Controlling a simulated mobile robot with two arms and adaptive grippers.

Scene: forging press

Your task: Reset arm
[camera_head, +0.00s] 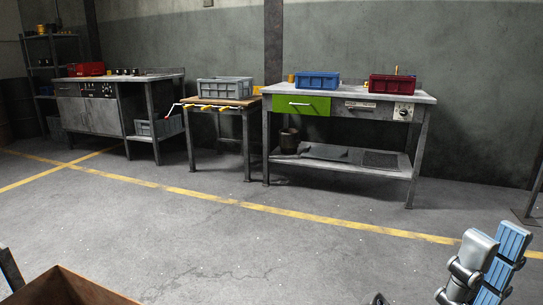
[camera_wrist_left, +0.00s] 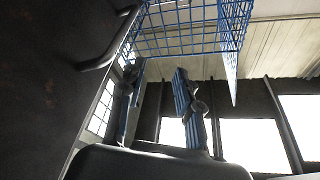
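My right gripper (camera_head: 492,262) is at the lower right of the head view, pointing up, with a blue ribbed pad and grey metal links showing. It is cut off by the bottom edge, and whether its fingers are apart cannot be told. My left gripper (camera_wrist_left: 158,95) shows in the left wrist view. Its two blue-padded fingers stand apart with nothing between them, so it is open. A blue wire basket (camera_wrist_left: 190,28) is beyond the fingertips in that view; whether they touch it cannot be told. I cannot make out the left gripper in the head view.
A workbench (camera_head: 345,171) with a blue bin (camera_head: 317,82) and a red bin (camera_head: 392,85) stands by the wall. A small table (camera_head: 246,140) holds a grey crate (camera_head: 225,91). A brown open box (camera_head: 90,280) is close at lower left. The middle floor is clear.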

